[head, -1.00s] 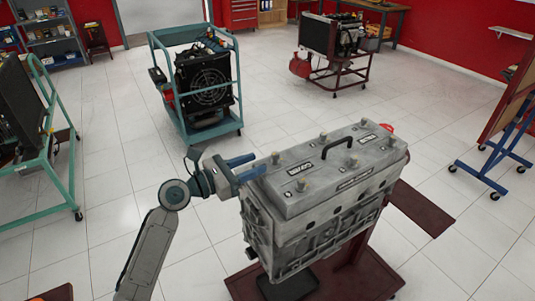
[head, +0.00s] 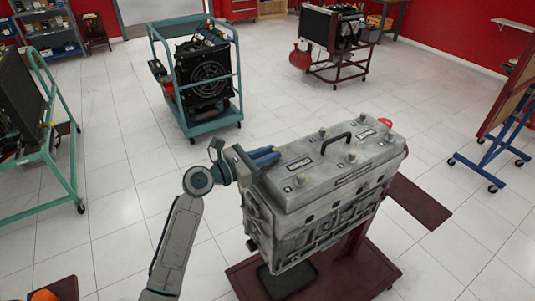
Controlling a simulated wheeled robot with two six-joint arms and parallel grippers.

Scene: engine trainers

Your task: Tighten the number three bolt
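The grey engine block (head: 318,205) stands on a dark red stand. Its top cover carries several bolts, among them a far-left one (head: 322,132), a middle front one (head: 352,157) and a near-left one (head: 301,180). I cannot read any number that marks bolt three. My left gripper (head: 272,156) reaches over the cover's left end. Its blue fingers are close together where the left rear bolt stands, and they hide that bolt; they look shut on it. My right gripper is not in view.
A black tray (head: 287,280) lies on the red stand base (head: 345,280). A teal-framed trainer (head: 195,85) stands behind; white floor around is open.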

